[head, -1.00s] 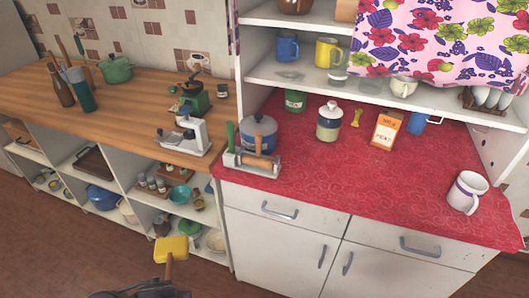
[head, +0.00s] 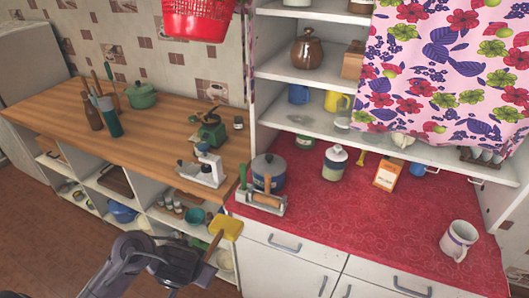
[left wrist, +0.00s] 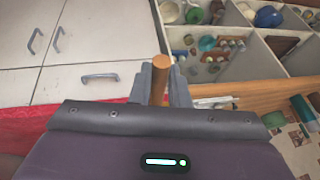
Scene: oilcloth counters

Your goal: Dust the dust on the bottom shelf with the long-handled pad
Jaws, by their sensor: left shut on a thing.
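The long-handled pad has a yellow head (head: 227,227) and a wooden handle (head: 212,247). My left gripper (head: 200,267) is shut on the handle, with the yellow head pointing up, in front of the red counter's left corner. In the left wrist view, the handle's round wooden end (left wrist: 160,64) shows between the fingers (left wrist: 160,85). The hutch's lowest shelf (head: 375,143) is above the red counter, higher and farther back than the pad. A greyish patch (head: 302,119) that looks like dust lies on it. My right gripper is out of view.
A blue mug (head: 298,94) and a yellow mug (head: 337,101) stand on that shelf. A flowered cloth (head: 440,65) hangs over its right part. A blue pot (head: 268,170), a lidded jar (head: 334,163) and a carton (head: 389,174) stand on the red counter (head: 330,207) below.

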